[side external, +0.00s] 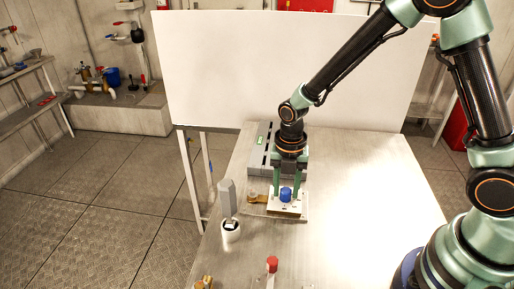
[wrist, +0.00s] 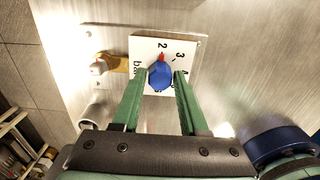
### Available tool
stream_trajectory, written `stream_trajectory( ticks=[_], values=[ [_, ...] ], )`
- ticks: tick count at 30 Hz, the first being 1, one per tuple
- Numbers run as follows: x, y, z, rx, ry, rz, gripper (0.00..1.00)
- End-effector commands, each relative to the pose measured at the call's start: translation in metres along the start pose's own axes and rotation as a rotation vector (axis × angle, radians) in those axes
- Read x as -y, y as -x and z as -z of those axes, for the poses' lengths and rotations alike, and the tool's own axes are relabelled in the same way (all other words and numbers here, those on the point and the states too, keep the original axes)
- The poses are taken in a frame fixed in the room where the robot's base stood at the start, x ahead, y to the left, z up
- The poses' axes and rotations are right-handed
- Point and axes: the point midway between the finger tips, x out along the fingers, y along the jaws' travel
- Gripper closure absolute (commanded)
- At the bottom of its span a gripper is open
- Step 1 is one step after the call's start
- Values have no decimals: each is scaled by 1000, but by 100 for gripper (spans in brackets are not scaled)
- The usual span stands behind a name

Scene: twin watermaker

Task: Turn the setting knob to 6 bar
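The setting knob (wrist: 160,76) is blue with a red pointer (wrist: 162,57). It sits on a white dial plate (wrist: 143,45) marked 2, 3 and "bar"; other marks are partly hidden by the knob and fingers. The pointer is near the 2, slightly toward the 3. My gripper (wrist: 161,74) is open, with one green finger on each side of the knob; narrow gaps seem to show between fingers and knob. In the side view the knob (side external: 285,194) is between the fingertips of my gripper (side external: 285,190), which points straight down.
A brass fitting (side external: 257,198) is left of the dial plate. A grey-handled part on a white round base (side external: 230,232) stands front left, and a red-capped part (side external: 272,264) stands in front. A grey box (side external: 260,150) is behind. The table's right side (side external: 375,200) is clear.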

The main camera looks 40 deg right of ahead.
Motion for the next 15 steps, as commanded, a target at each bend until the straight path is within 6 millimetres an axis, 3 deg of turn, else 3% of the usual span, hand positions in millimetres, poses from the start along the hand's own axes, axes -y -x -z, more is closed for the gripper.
stream_trajectory(
  ticks=[1,3,15],
  values=[
    [0,0,0,0,0,0,81],
    [0,0,0,0,0,0,100],
    [0,0,0,0,-58,0,100]
  ],
)
